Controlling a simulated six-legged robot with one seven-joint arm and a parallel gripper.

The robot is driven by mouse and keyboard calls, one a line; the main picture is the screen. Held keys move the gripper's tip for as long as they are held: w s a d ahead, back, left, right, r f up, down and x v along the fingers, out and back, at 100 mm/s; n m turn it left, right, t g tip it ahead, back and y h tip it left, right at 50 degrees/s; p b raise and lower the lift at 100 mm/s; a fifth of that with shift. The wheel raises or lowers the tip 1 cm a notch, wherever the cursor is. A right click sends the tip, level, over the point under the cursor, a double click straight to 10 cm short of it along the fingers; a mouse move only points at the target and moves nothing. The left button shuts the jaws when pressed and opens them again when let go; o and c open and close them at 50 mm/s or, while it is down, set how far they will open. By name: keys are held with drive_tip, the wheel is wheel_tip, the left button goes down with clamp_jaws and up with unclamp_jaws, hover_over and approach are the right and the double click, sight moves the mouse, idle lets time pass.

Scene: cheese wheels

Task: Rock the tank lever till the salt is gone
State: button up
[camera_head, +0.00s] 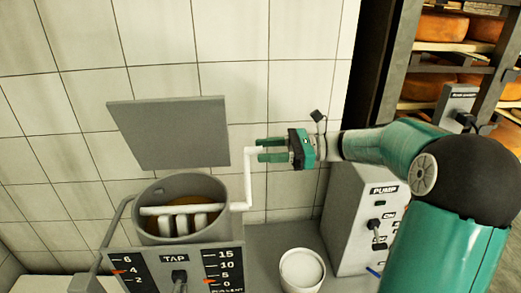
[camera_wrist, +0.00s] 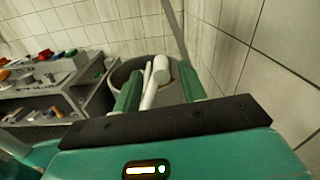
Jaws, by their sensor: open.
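The grey round tank (camera_head: 152,228) stands at the left in the head view, with brownish liquid and a white paddle frame (camera_head: 178,210) inside. The white cranked lever (camera_head: 248,180) rises from the tank's right side. My gripper (camera_head: 268,150) is at the lever's top, with its green fingers pointing left beside the white handle. In the wrist view the open fingers (camera_wrist: 160,92) stand on both sides of the white lever (camera_wrist: 150,88), with gaps visible. The tank (camera_wrist: 120,74) lies beyond. I cannot make out any salt in the liquid.
A panel (camera_head: 178,270) in front of the tank has a tap switch and two scales with orange markers. A grey plate (camera_head: 170,133) is behind the tank. A white bucket (camera_head: 285,272) and the pump box (camera_head: 350,215) stand to the right. Cheese shelves (camera_head: 445,46) are farther right.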

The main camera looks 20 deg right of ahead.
drive_tip(key=shift+w+a, duration=0.15)
drive_tip(key=shift+a, duration=0.35)
drive_tip(key=shift+w+a, duration=0.15)
drive_tip(key=shift+a, duration=0.35)
clamp_jaws()
